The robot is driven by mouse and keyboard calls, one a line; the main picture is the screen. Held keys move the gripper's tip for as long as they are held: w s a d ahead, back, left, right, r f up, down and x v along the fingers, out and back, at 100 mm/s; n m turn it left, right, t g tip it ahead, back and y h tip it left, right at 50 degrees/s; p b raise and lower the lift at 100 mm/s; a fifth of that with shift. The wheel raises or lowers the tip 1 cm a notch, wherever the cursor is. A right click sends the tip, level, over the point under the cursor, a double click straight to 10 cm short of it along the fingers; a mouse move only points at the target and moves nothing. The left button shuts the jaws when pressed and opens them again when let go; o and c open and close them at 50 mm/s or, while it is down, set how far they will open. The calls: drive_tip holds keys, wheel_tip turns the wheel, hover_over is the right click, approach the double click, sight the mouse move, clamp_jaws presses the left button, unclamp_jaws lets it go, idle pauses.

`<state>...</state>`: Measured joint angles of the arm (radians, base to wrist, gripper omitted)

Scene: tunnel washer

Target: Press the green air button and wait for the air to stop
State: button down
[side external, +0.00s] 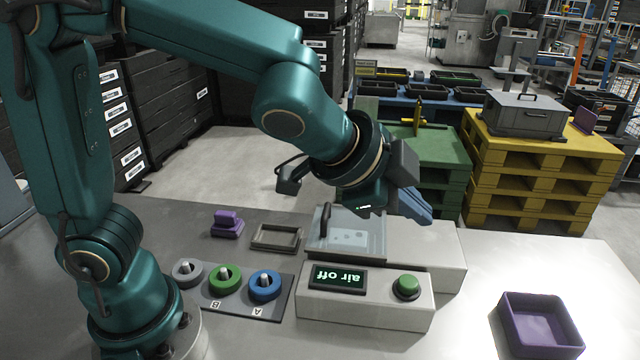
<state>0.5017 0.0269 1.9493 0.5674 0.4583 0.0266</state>
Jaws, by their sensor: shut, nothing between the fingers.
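The green air button (407,286) is a round green cap on top of the pale control box (372,313), at its right end. A small display (338,278) on the same box shows "air off" in lit letters, upside down in this view. My gripper (420,212) hangs above and behind the button, apart from it. Its blue-grey fingers are shut with nothing visible between them. Behind the control box is the pale washer body (440,254), with a see-through lid (347,240) and a dark handle at its left part.
On the left, a plate (284,301) carries grey, green and blue rings, with marks A and B. A purple block (227,222) and a grey frame (275,237) lie behind it. A purple tray (565,342) stands at front right. The table between tray and control box is clear.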

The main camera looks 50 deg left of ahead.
sight(400, 282)
drive_tip(key=shift+f, duration=0.1)
drive_tip(key=shift+f, duration=4.25)
drive_tip(key=shift+f, duration=0.45)
drive_tip(key=shift+f, duration=0.5)
drive_tip(key=shift+a+r, duration=0.1)
drive_tip(key=shift+r, duration=0.85)
drive_tip(key=shift+r, duration=2.5)
